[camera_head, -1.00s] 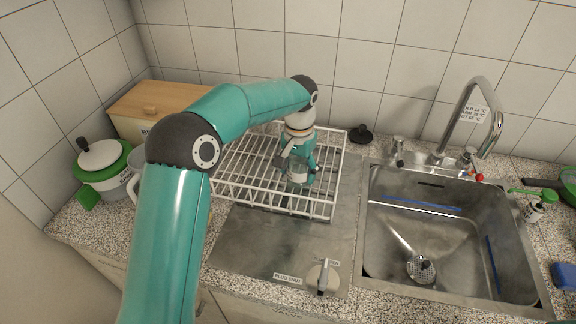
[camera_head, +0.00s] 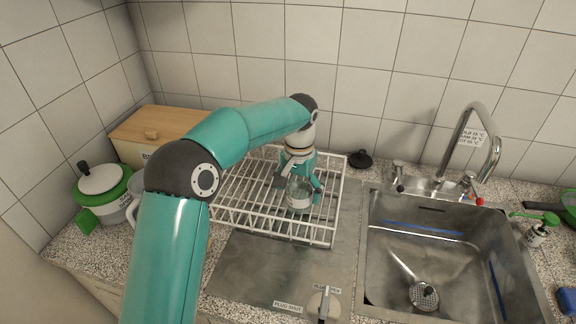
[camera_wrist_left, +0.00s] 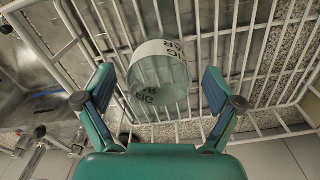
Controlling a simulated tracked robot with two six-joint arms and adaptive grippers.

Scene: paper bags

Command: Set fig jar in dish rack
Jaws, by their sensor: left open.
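The fig jar (camera_head: 299,196) is a small clear glass jar with a white label. It appears to stand on the wires of the white dish rack (camera_head: 262,224), toward the rack's right side. My left gripper (camera_head: 299,188) is above and around the jar, with its fingers spread. In the left wrist view the jar (camera_wrist_left: 160,76) sits between the two open fingers (camera_wrist_left: 157,84), with a visible gap on each side. Part of its label reads "FIG JAR". The rack's bars (camera_wrist_left: 255,50) show around it. My right gripper is not in view.
The sink (camera_head: 430,250) and faucet (camera_head: 470,130) are right of the rack. A wooden-lidded bin (camera_head: 150,130) and a green-and-white pot (camera_head: 103,190) stand at the left. A black knob-like lid (camera_head: 360,159) lies behind the rack. The metal drainboard (camera_head: 270,265) in front is mostly clear.

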